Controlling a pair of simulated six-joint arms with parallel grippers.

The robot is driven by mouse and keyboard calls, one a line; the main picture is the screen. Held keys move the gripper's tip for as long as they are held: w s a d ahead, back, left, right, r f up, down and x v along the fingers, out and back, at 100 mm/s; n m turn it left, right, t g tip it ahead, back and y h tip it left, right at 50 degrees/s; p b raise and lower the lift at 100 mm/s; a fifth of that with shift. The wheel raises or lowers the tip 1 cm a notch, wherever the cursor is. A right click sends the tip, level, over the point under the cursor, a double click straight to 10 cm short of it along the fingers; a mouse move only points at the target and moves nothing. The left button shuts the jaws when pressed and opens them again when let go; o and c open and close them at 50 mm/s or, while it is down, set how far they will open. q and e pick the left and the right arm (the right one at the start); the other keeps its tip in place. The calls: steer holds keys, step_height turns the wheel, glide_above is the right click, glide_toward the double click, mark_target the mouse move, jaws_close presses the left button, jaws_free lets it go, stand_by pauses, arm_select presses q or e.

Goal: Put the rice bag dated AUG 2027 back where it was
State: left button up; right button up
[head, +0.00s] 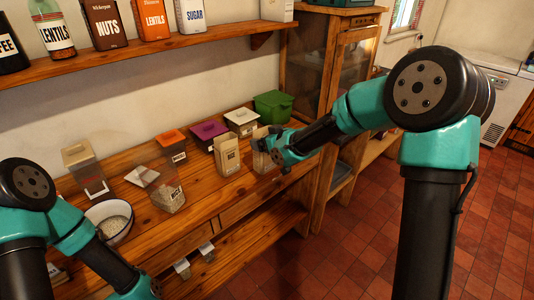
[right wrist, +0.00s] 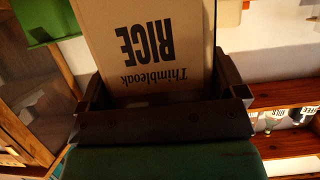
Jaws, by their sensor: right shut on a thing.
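My right gripper (head: 270,143) is shut on a tan paper bag (head: 261,158) at the right part of the wooden counter. In the right wrist view the bag (right wrist: 146,45) fills the space between the fingers, and its label reads Thimbleoak RICE, upside down. A second, similar tan bag (head: 227,157) stands upright on the counter just left of the held one. No date is readable on either bag. I cannot tell whether the held bag touches the counter. My left arm comes in at the lower left; its gripper is out of the frame.
A bowl of grain (head: 112,220) and a clear tub (head: 167,194) are left. A wall shelf (head: 150,50) holds several packages. A glass-door cabinet (head: 350,58) stands right.

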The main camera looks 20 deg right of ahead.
steer(key=shift+d, duration=0.2)
steer(key=w+d, duration=0.2)
steer(key=w, duration=0.5)
steer(key=w+d+f, duration=0.1)
steer(key=w+d, duration=0.1)
steer(key=w, duration=0.6)
steer(key=shift+w+d+f, duration=0.2)
steer(key=shift+d+f, duration=0.05)
steer(key=shift+f, duration=1.9)
steer(key=o, duration=1.1)
